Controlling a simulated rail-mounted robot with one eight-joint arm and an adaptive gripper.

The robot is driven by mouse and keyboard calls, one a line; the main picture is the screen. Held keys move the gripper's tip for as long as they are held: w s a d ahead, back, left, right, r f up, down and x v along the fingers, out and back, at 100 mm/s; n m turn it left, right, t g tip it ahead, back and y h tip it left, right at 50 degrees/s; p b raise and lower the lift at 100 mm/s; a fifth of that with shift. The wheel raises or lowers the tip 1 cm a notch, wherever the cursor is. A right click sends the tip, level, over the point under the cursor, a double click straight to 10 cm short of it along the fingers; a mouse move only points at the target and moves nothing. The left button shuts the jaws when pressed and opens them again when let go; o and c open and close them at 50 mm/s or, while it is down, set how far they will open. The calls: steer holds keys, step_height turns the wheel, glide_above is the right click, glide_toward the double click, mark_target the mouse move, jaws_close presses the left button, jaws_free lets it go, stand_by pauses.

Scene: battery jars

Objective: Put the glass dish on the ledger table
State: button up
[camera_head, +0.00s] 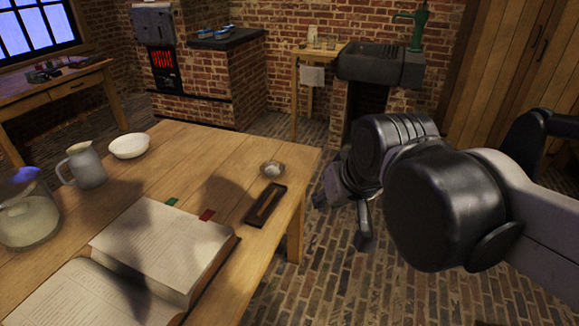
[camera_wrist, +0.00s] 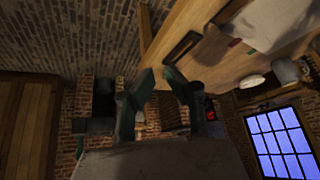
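A small, round, shallow glass dish (camera_head: 272,169) with something pale in it stands on the wooden table (camera_head: 210,150) that bears a large open ledger (camera_head: 165,245). The dish is near the table's far right corner. My gripper (camera_head: 342,220) is to the right of the table, beyond its edge and apart from the dish. In the wrist view, the two fingers of my gripper (camera_wrist: 159,78) stand apart with nothing between them. I cannot make out the dish clearly in the wrist view.
A dark pen tray (camera_head: 266,205) lies near the dish. A white bowl (camera_head: 129,146), a grey jug (camera_head: 84,166) and a glass jar (camera_head: 28,215) stand at the table's left. Behind are a small wooden stand (camera_head: 318,50) and a sink (camera_head: 380,66). Brick floor is clear right of the table.

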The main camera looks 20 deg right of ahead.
steer(key=shift+t, duration=0.4)
steer(key=s+f, duration=0.1)
steer(key=s, duration=0.1)
steer(key=s+f, duration=0.1)
steer(key=s, duration=0.1)
steer(key=shift+f, duration=0.4)
steer(key=shift+r, duration=0.1)
step_height(320, 180, up, 3)
steer(key=p, duration=0.3)
